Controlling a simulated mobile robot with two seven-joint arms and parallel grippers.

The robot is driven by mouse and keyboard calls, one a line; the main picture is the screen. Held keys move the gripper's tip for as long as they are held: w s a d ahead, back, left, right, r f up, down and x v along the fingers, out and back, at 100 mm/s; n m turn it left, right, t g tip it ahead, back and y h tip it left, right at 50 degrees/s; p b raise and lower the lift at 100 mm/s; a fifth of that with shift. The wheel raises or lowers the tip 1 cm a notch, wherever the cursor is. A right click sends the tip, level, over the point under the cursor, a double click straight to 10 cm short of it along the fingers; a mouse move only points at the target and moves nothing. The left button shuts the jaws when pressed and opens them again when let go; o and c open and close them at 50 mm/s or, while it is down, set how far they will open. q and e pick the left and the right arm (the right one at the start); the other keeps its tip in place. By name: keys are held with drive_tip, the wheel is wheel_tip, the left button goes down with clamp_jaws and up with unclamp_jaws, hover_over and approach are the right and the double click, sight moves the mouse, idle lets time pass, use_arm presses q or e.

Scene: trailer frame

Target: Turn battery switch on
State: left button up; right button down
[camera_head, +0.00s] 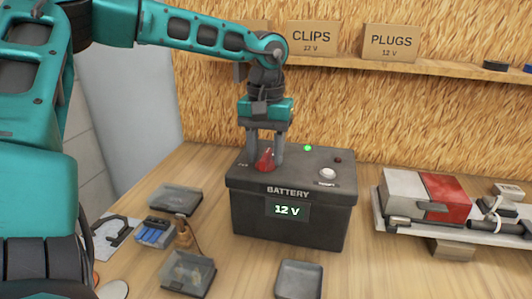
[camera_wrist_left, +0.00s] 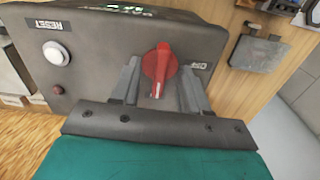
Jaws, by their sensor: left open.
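The black battery box (camera_head: 290,215) stands on the wooden bench and bears a "BATTERY" label and a "12 V" display. Its red switch knob (camera_head: 265,160) is on the top at the left. In the left wrist view the red knob (camera_wrist_left: 160,65) is between my finger tips, with a gap on each side. My left gripper (camera_head: 265,150) is open and points down around the knob. A green light (camera_head: 308,147) glows on the box top. A white reset button (camera_head: 327,173) is on the right of the top. My right gripper is not in view.
Small grey trays (camera_head: 299,280) and a blue fuse-like part (camera_head: 154,233) lie in front and left of the box. A red and white unit (camera_head: 425,196) stands on the right. A shelf (camera_head: 420,68) with "CLIPS" and "PLUGS" boxes runs along the back wall.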

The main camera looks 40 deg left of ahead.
use_arm(q)
wheel_tip(320, 180, up, 2)
drive_tip(key=shift+p, duration=0.65)
drive_tip(key=shift+r, duration=2.05)
drive_tip(key=shift+f, duration=0.1)
